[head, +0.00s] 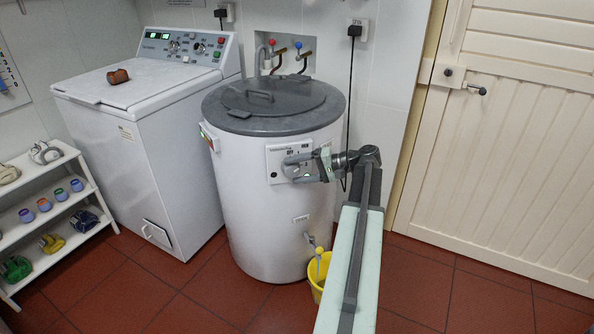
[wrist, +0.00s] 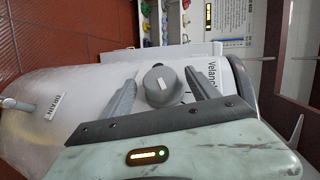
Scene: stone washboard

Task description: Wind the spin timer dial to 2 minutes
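The grey dial (wrist: 163,88) with a pale pointer mark sits on the white control panel (head: 274,153) on the front of the round tub (head: 265,225). My gripper (head: 299,169) is at this panel in the head view, hiding part of the dial. In the wrist view my gripper (wrist: 161,80) is open, with one finger on each side of the dial. Gaps show between the fingers and the knob, so it does not look clamped. The dial's scale marks are too small or hidden to read.
A grey lid (head: 272,100) covers the tub. A white washing machine (head: 150,120) stands at left, with a brown object (head: 118,76) on top. A yellow bucket (head: 318,270) is under the drain tap. A black cord (head: 350,110) hangs behind my arm.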

